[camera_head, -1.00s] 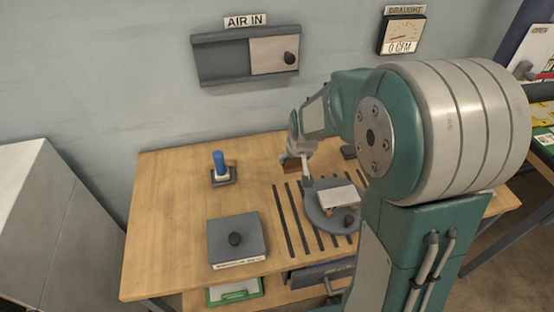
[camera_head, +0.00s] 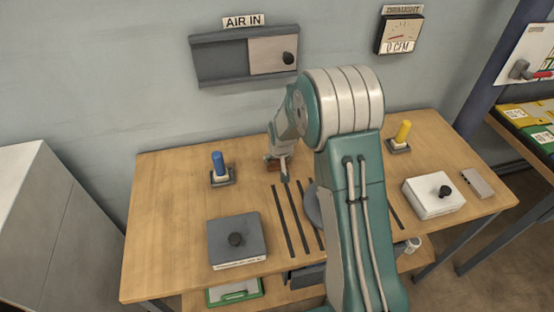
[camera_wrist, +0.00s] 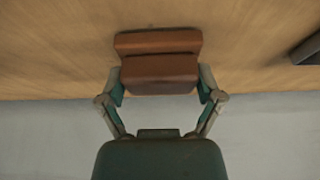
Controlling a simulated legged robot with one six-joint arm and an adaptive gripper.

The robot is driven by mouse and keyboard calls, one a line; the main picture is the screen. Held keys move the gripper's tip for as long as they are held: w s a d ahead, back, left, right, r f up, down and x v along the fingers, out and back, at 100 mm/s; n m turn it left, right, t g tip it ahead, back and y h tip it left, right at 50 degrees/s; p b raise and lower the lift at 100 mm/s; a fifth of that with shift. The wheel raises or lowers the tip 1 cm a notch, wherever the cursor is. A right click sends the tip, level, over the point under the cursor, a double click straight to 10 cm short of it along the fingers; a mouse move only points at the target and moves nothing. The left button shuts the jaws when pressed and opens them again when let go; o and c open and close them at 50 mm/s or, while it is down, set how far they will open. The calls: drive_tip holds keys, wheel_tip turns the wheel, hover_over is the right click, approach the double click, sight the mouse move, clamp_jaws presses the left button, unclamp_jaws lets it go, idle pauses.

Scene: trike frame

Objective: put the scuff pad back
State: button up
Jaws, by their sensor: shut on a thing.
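A reddish-brown block, which looks like the scuff pad (camera_wrist: 158,66), is between the fingertips of my gripper (camera_wrist: 160,84) in the wrist view. The fingers press on its two sides, and it has a stepped shape. In the head view the pad (camera_head: 273,165) shows low near the back of the wooden table, left of the arm. My gripper (camera_head: 279,160) is shut on it there. Whether the pad touches the table is not clear.
A blue peg (camera_head: 218,163) on a dark base stands left, a yellow peg (camera_head: 403,132) right. A grey lidded box (camera_head: 237,255), a white box (camera_head: 425,205) and a small grey block (camera_head: 478,183) sit on the table (camera_head: 165,220). My arm hides much of a round grey plate (camera_head: 312,207).

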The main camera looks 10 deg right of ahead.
drive_tip(key=shift+a+f, duration=0.15)
drive_tip(key=shift+f, duration=0.1)
drive_tip(key=o, duration=0.8)
drive_tip(key=shift+f, duration=0.1)
drive_tip(key=shift+o, duration=0.2)
drive_tip(key=shift+d, duration=0.2)
drive_tip(key=shift+a, duration=0.1)
